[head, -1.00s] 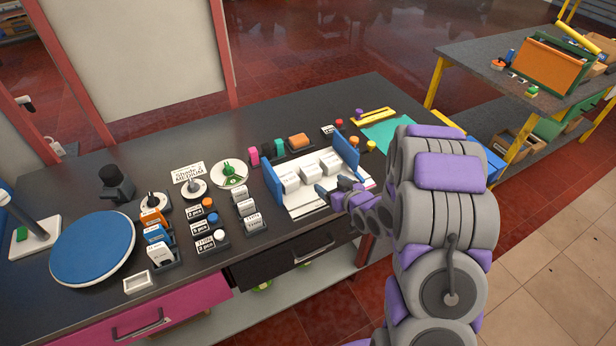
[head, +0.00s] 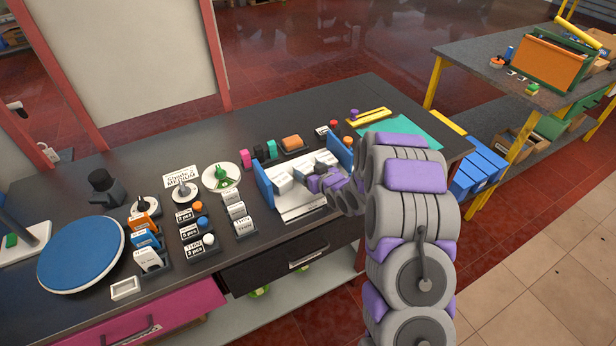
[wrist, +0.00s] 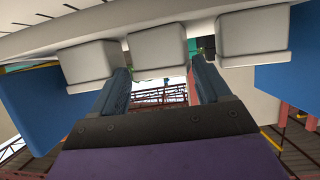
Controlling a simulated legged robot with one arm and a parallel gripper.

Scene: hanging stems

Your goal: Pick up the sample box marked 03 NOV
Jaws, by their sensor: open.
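Three small white boxes stand in a row between blue end plates on a white rack (head: 300,207): a left box (head: 283,181), a middle box and a right box (head: 326,158). The wrist view shows all three: one box (wrist: 90,62), the middle box (wrist: 157,50) and another box (wrist: 253,38). I cannot read any label, so I cannot tell which is marked 03 NOV. My gripper (head: 314,183) is at the row, partly hiding the middle box in the head view. In the wrist view my gripper (wrist: 163,75) is open, with the middle box in line with the gap between its fingers.
A blue end plate (head: 340,154) stands close to my gripper on the right, and another blue end plate (head: 264,184) on the left. White labelled blocks (head: 238,211) stand left of the rack. A teal mat (head: 400,127) lies behind my arm.

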